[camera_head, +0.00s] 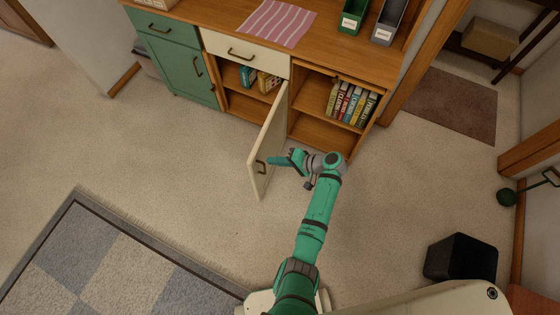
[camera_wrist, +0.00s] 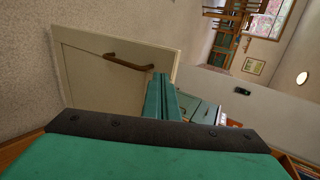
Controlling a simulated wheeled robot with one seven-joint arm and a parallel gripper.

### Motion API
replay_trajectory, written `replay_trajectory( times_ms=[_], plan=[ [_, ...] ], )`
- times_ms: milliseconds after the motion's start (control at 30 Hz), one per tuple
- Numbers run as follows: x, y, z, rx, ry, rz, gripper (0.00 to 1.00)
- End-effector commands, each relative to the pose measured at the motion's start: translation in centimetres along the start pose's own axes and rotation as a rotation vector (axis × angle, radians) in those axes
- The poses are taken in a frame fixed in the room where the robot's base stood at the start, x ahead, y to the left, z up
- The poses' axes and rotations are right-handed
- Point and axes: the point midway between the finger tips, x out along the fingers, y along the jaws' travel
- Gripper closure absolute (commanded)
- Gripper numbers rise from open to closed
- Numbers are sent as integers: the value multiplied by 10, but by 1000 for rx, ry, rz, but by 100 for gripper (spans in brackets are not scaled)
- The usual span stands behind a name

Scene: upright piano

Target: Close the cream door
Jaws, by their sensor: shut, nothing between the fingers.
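The cream door (camera_head: 268,135) of the cabinet stands wide open, swung out into the room from the middle of the cabinet. Its brown handle (camera_head: 261,167) is near the outer edge. In the wrist view the door (camera_wrist: 85,75) fills the upper left, with its handle (camera_wrist: 128,62) across it. My gripper (camera_head: 272,162) is near the door's outer end, by the handle. In the wrist view the fingers (camera_wrist: 162,80) are together and empty, close to the handle's right end. I cannot tell whether they touch the door.
The wooden cabinet (camera_head: 325,62) has open shelves with several books (camera_head: 350,103), a cream drawer (camera_head: 245,52) and a shut green door (camera_head: 190,72). A black bin (camera_head: 460,258) stands at lower right. A checked rug (camera_head: 110,262) lies at lower left. The carpet left of the door is clear.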

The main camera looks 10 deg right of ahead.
Motion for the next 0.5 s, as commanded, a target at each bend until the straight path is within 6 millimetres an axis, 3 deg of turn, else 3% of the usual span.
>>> replay_trajectory(
  times_ms=[200, 500],
  plan=[
    [34, -10, 0, -3, -2, 0, 100],
    [50, -20, 0, -1, 1, 0, 100]
  ],
)
